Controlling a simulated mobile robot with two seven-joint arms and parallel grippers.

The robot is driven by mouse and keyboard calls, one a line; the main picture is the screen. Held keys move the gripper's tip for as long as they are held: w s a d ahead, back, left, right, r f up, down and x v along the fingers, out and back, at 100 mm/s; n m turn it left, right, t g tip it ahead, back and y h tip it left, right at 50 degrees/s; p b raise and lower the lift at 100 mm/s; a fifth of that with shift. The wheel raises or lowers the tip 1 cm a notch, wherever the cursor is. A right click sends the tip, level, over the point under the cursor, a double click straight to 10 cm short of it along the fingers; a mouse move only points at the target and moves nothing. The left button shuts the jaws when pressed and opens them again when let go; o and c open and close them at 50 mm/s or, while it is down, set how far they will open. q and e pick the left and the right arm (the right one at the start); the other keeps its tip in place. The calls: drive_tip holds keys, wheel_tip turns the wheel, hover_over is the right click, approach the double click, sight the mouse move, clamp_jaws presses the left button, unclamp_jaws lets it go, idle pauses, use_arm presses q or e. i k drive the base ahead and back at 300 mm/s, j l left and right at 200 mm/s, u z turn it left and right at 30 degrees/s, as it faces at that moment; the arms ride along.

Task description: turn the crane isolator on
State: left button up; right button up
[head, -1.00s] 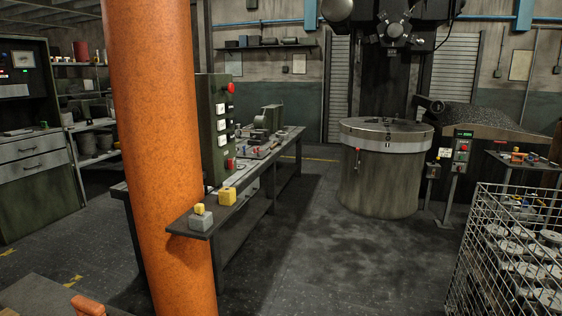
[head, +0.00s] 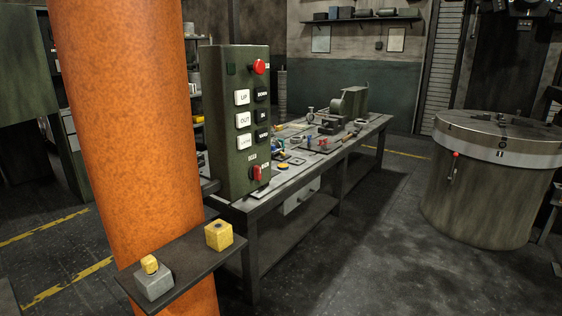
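A dark green control box (head: 222,130) stands upright just right of the orange column, in the middle of the head view. Low on its front is a red rotary switch (head: 257,173) with small labels beside it, too small to read; it looks like the isolator. Its handle looks roughly upright. Above it are white buttons (head: 242,120) on the left and black buttons (head: 262,115) on the right. A round red button (head: 258,67) sits at the top. Neither of my grippers is in view.
The orange column (head: 130,150) fills the left. A small dark shelf (head: 190,262) juts from it, holding a yellow block (head: 218,235) and a grey block (head: 153,283) with a yellow top. A workbench (head: 335,150) runs behind the box. A large round machine table (head: 490,190) stands right. Floor between is clear.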

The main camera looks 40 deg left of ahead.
sight(255, 173)
drive_tip(key=i+l+u, duration=0.1)
drive_tip(key=i+u, duration=0.35)
drive_tip(key=i+l+u, duration=0.25)
drive_tip(key=i+u, duration=0.2)
drive_tip(key=i+l+u, duration=0.35)
drive_tip(key=u, duration=0.15)
